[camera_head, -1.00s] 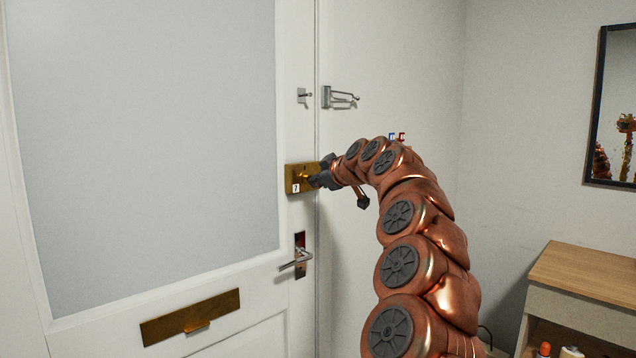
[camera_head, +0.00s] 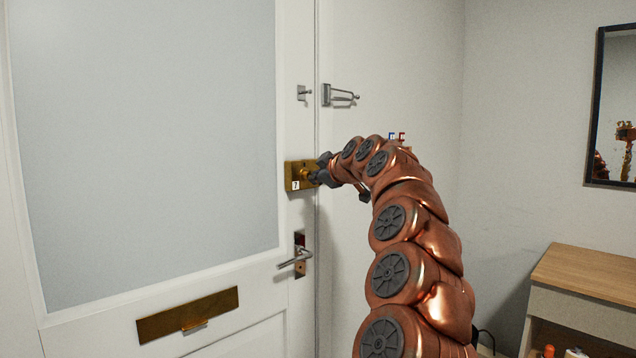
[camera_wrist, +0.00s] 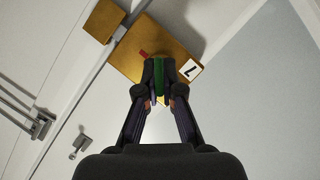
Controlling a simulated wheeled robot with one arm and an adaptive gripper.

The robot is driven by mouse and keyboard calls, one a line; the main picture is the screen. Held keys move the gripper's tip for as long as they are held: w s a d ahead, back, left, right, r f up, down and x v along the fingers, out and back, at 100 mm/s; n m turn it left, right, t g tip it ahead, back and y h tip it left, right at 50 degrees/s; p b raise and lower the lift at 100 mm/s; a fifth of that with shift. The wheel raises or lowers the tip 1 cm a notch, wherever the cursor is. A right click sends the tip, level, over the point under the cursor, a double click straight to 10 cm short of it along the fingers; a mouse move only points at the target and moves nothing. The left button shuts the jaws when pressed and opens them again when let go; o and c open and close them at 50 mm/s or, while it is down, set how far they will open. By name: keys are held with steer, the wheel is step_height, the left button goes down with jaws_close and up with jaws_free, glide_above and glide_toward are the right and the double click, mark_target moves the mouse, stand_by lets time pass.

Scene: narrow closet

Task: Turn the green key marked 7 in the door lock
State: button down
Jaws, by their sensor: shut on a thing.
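The brass door lock (camera_head: 293,184) is on the right edge of the white door, with a white label marked 7 (camera_head: 296,185). In the wrist view the brass lock (camera_wrist: 170,40) and its label (camera_wrist: 189,69) appear tilted. My gripper (camera_head: 317,176) is at the lock's right side. In the wrist view its fingertips (camera_wrist: 159,80) are closed on the green key (camera_wrist: 159,76), which is upright in that picture and in front of the lock face. The key's tip is hidden, so I cannot see how deep it sits. In the head view my gripper hides the key.
A lever handle (camera_head: 296,258) and a brass letter plate (camera_head: 188,315) are lower on the door. A metal door guard (camera_head: 340,96) is above the lock. Small keys or tags (camera_head: 397,136) show behind my arm. A wooden cabinet (camera_head: 585,270) stands at right below a mirror (camera_head: 614,105).

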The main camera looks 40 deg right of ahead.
steer(key=shift+n+h+b, duration=0.3)
steer(key=shift+n+b, duration=0.2)
steer(key=shift+b, duration=0.4)
steer(key=shift+f+b, duration=0.15)
steer(key=shift+b, duration=0.2)
steer(key=shift+n+t+h+b, duration=0.45)
steer(key=shift+n+b, duration=0.85)
steer(key=shift+b, duration=0.4)
steer(key=shift+n+h+b, duration=0.25)
steer(key=shift+n+b, duration=0.15)
steer(key=shift+b, duration=0.2)
steer(key=shift+f+n+t+b, duration=0.1)
steer(key=shift+n+t+b, duration=0.15)
steer(key=shift+n+b, duration=0.6)
steer(key=shift+n, duration=0.05)
steer(key=shift+h, duration=0.3)
